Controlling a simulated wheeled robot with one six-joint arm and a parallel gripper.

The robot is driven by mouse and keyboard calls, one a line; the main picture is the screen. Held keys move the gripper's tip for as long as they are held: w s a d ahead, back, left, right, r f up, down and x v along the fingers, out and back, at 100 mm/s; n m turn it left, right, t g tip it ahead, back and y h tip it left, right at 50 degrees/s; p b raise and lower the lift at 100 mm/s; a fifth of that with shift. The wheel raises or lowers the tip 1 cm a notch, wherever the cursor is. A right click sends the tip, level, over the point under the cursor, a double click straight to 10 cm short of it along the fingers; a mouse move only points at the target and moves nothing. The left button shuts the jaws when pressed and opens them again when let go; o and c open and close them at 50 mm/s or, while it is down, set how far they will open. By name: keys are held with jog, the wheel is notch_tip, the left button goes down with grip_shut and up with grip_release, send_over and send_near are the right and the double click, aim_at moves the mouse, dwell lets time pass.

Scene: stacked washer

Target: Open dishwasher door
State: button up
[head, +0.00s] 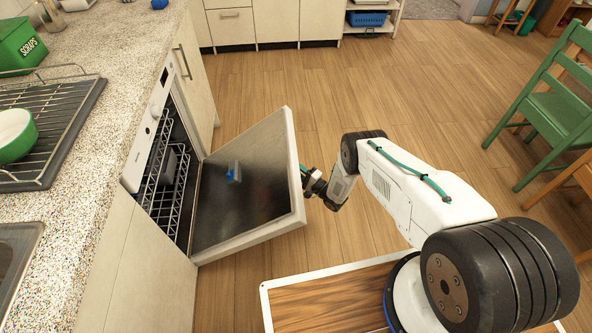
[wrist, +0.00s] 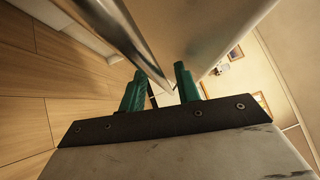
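The dishwasher door (head: 243,185) hangs partly open, tilted out from the counter front with its dark inner face upward. The dishwasher cavity shows a white wire rack (head: 163,180) behind it. My gripper (head: 306,172) is at the outer side of the door, near its upper free edge. In the wrist view, the two green fingers (wrist: 160,85) stand apart with a gap between them. A metal handle bar (wrist: 128,50) runs between the fingertips, along the pale door front (wrist: 180,25). Whether the fingers touch the bar is unclear. The door hides the handle in the head view.
The speckled countertop (head: 115,60) holds a dish rack (head: 60,120) with a green bowl (head: 15,135) and a green scraps bin (head: 22,45). Green chairs (head: 555,110) stand at the right. Wooden floor (head: 340,90) is clear beyond the door.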

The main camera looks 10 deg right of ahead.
jog(key=v, duration=0.7)
jog(key=shift+s+d, duration=0.15)
jog(key=shift+s, duration=0.05)
jog(key=shift+f, duration=0.1)
jog(key=shift+c, duration=0.2)
